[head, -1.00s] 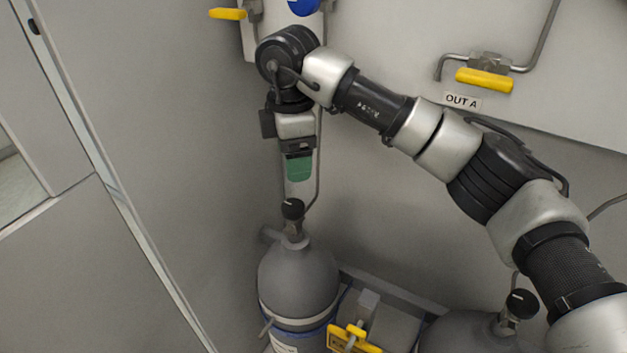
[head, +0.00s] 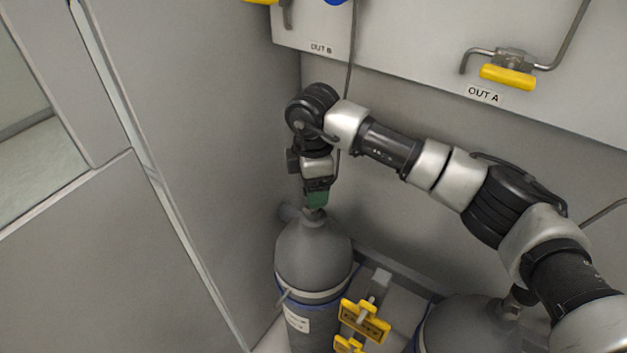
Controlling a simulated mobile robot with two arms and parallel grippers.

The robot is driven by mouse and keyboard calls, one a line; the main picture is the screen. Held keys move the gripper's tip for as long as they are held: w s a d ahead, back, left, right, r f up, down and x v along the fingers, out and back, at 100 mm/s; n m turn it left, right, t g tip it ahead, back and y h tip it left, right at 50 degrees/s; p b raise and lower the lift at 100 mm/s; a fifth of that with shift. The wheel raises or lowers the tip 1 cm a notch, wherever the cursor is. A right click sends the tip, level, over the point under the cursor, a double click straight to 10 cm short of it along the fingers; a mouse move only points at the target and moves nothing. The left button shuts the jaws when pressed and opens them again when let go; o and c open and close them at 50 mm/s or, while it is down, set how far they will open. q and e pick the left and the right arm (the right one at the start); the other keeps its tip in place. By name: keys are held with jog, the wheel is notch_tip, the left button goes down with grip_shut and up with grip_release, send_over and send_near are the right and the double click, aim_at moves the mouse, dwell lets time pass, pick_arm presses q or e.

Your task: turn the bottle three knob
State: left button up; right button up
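A grey gas bottle (head: 312,262) stands upright in the corner. Its black knob is hidden behind my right gripper (head: 317,202), which points down with its green fingers right at the bottle's neck. I cannot tell whether the fingers are open or shut around the knob. A second grey bottle (head: 462,328) stands to the right, and my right arm covers its knob. No number is readable on either bottle. My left gripper is not in view.
Yellow clamps (head: 364,320) sit between the bottles. A yellow valve handle (head: 508,77) with an OUT A label (head: 485,94) is on the wall panel, and an OUT B label (head: 321,48) is at its left. Grey walls close in the left and back.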

jog(key=shift+c, duration=1.3)
jog(key=c, duration=0.7)
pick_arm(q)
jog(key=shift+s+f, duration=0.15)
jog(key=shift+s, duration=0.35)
pick_arm(e)
jog(key=shift+o, duration=0.2)
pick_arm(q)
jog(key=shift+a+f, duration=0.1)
